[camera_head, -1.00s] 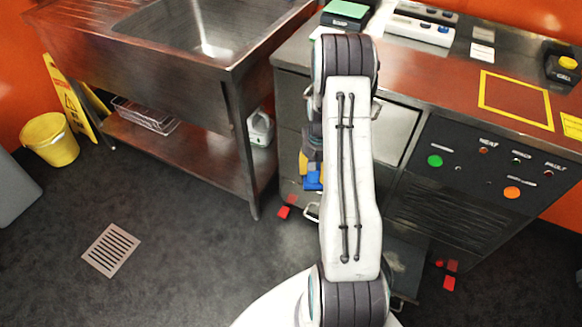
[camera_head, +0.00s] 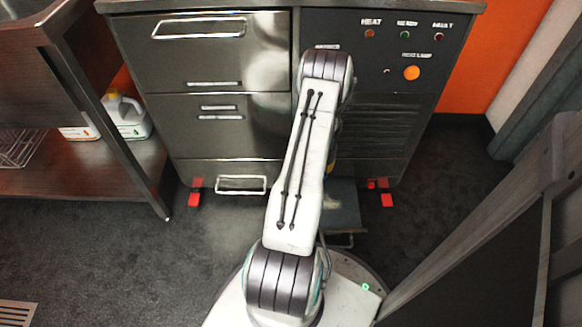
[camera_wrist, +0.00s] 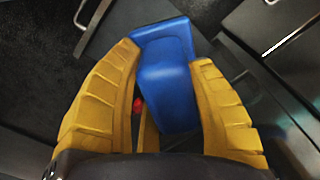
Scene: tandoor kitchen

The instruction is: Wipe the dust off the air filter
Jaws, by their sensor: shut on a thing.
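My gripper (camera_wrist: 165,56) has its yellow fingers shut on a blue block-shaped thing (camera_wrist: 168,88) in the wrist view. I cannot tell whether it is a brush or a sponge. A flat dark panel with a handle (camera_head: 344,207) sticks out low from the counter's front in the head view; it may be the air filter. A dark panel with a metal handle (camera_wrist: 112,22) also shows beyond the blue thing in the wrist view. A pale, dust-like patch lies on the panel in the head view. My arm hides the gripper and part of the panel there.
The steel drawer unit (camera_head: 214,125) and the louvred front (camera_head: 385,135) stand ahead. Red feet (camera_head: 387,200) stick out at floor level. A sink table (camera_head: 80,110) with jugs stands left. A dark slanted panel (camera_head: 490,240) is near on the right. Floor at left is open.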

